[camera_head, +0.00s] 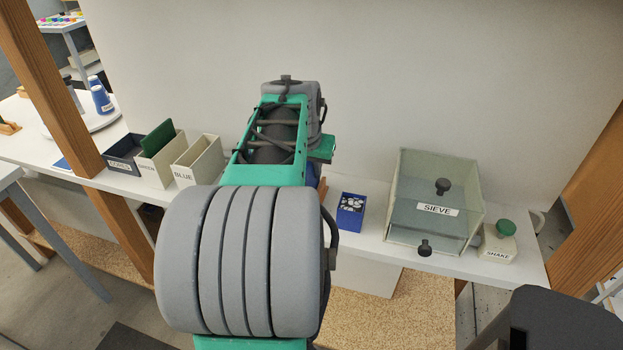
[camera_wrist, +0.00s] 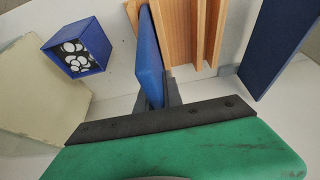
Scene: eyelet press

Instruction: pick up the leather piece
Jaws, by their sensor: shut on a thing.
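The leather piece (camera_wrist: 151,58) is a flat blue slab, seen nearly edge-on in the wrist view. My gripper (camera_wrist: 154,92) is shut on it, with a dark finger on each side. The piece stands up beside a wooden slotted rack (camera_wrist: 190,28); I cannot tell whether it still touches the rack. In the head view my own arm hides the gripper and most of this spot.
A blue box of white-and-black bits (camera_head: 351,213) stands right of my arm. Further right are the clear SIEVE box (camera_head: 405,190) and the SHAKE button (camera_head: 504,229). Labelled bins (camera_head: 199,160) stand left, one holding a green piece (camera_head: 158,138). A dark blue panel (camera_wrist: 278,42) is close by.

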